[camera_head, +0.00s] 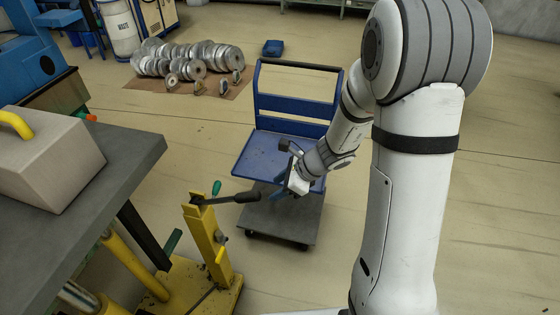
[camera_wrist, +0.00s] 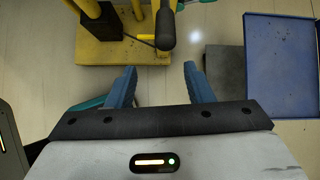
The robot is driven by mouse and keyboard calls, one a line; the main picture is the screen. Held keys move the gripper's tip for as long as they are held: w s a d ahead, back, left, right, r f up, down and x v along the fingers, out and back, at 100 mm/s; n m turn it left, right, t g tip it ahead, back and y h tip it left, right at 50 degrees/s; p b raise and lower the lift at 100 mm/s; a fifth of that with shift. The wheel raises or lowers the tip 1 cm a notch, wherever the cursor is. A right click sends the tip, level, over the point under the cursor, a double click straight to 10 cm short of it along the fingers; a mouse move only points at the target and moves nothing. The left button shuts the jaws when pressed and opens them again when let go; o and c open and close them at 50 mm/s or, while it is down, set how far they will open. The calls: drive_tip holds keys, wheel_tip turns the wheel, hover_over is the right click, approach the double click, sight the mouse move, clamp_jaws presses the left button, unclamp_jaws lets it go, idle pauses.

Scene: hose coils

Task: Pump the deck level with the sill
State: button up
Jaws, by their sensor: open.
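The dark grey deck (camera_head: 120,165) of a lift table is at the left in the head view, with a grey box (camera_head: 50,160) with a yellow handle on it. A yellow post (camera_head: 211,240) stands on the table's yellow base. A dark pump lever (camera_head: 235,199) reaches right from the post, nearly level. Its black grip shows in the wrist view (camera_wrist: 166,28). My gripper (camera_head: 277,194) is open and empty, just right of the grip end. In the wrist view its blue fingers (camera_wrist: 160,76) are apart, with the grip ahead of the gap. I cannot make out the sill.
A blue trolley (camera_head: 270,155) with a grey lower deck stands behind and below my gripper. Metal coils (camera_head: 190,60) lie on a brown mat at the back. Floor at right is clear.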

sight(259, 195)
drive_tip(key=shift+m, duration=0.6)
drive_tip(key=shift+w+b+x, duration=0.25)
drive_tip(key=shift+b+x, duration=0.9)
drive_tip(key=shift+x, duration=0.9)
drive_tip(key=shift+w+b+x, duration=0.2)
drive_tip(key=shift+b+x, duration=0.9)
drive_tip(key=shift+x, duration=0.95)
drive_tip(key=shift+a+f+b, duration=0.1)
drive_tip(key=shift+a+b, duration=0.05)
drive_tip(key=shift+b, duration=0.25)
drive_tip(key=shift+c, duration=0.6)
